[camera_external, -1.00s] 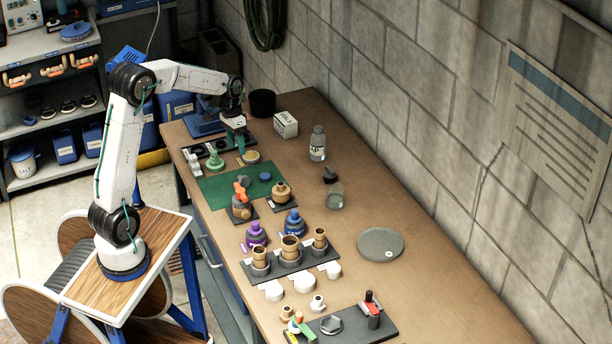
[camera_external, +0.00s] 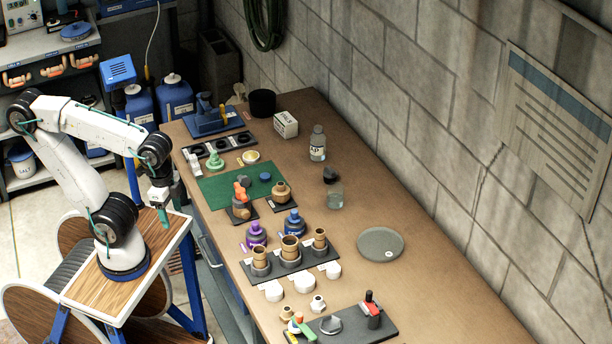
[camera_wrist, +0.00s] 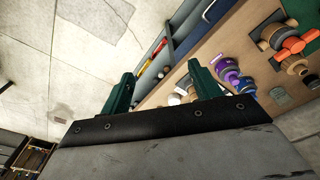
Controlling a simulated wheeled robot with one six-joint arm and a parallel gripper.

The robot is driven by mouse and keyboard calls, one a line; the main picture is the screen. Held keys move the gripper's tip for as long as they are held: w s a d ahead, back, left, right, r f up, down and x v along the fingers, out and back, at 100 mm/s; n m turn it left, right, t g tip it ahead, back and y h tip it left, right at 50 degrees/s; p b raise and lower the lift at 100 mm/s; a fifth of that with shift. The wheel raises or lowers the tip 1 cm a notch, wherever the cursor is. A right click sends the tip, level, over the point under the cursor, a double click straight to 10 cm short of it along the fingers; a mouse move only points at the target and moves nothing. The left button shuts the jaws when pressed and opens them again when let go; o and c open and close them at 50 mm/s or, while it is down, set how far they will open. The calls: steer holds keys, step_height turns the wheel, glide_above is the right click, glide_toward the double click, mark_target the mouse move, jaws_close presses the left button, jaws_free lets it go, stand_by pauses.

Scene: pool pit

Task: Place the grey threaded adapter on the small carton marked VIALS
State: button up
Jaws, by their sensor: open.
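The small white carton marked VIALS (camera_external: 285,124) stands upright near the back of the workbench, close to the wall. A grey piece (camera_external: 331,324) sits on the dark board at the bench's near end. Another small grey part (camera_external: 243,180) shows beside an orange-handled fitting on the green mat. My gripper (camera_external: 163,215) hangs left of the bench, above my base, far from the carton. In the wrist view its green fingers (camera_wrist: 163,88) are apart with nothing between them.
Brass fittings on a dark rack (camera_external: 290,262) fill the bench's middle left. A grey round plate (camera_external: 380,244) lies right, with bare bench around it.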

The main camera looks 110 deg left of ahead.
steer(key=s+d, duration=0.1)
steer(key=s+d+f, duration=0.1)
steer(key=shift+s+m, duration=0.3)
steer(key=shift+m, duration=0.1)
steer(key=shift+c, duration=1.4)
